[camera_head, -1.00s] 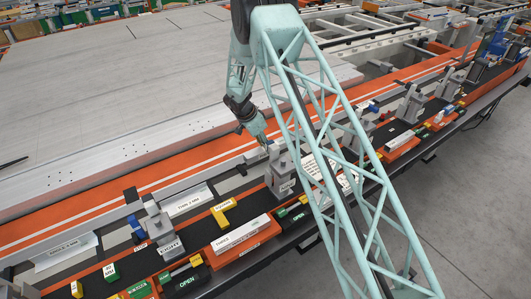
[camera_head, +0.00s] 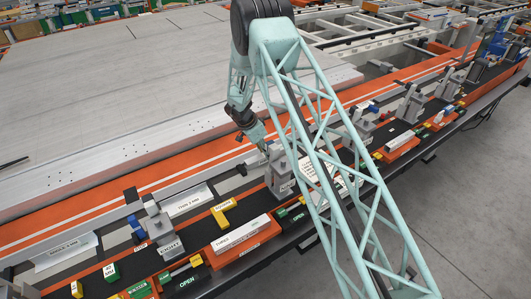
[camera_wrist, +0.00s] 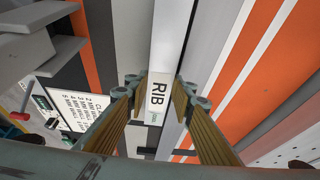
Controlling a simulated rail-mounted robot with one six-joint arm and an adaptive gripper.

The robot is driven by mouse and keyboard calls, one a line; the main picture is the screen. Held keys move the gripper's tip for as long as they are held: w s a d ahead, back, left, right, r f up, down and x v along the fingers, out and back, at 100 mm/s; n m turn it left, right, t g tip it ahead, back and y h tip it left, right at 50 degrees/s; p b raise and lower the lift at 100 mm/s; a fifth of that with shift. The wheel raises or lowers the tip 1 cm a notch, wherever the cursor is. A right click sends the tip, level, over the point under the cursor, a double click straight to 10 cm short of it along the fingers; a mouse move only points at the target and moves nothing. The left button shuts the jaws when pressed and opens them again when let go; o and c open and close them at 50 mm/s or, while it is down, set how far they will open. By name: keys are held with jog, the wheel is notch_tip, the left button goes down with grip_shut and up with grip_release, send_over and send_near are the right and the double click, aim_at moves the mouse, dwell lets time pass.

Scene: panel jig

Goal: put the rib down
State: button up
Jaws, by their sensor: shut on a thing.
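The rib (camera_wrist: 158,120) is a long pale grey bar with a "RIB" label. In the wrist view it runs from the top edge down between the fingers. My gripper (camera_wrist: 160,88) is shut on it, with one brown finger on each side. In the head view my gripper (camera_head: 264,151) points down beside a grey clamp block (camera_head: 281,176) at the jig's near edge. The rib is hard to make out there, and I cannot tell whether its underside touches the jig.
An orange strip (camera_head: 105,214) with white lines runs along the jig. A second clamp block (camera_head: 160,226), a yellow piece (camera_head: 223,212) and an orange block with a white label (camera_head: 241,235) stand to the left. The large grey panel (camera_head: 110,90) behind is mostly bare.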

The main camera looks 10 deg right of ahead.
jog(key=o, duration=1)
jog(key=shift+r, duration=0.1)
jog(key=shift+v, duration=6)
jog(key=shift+r, duration=0.1)
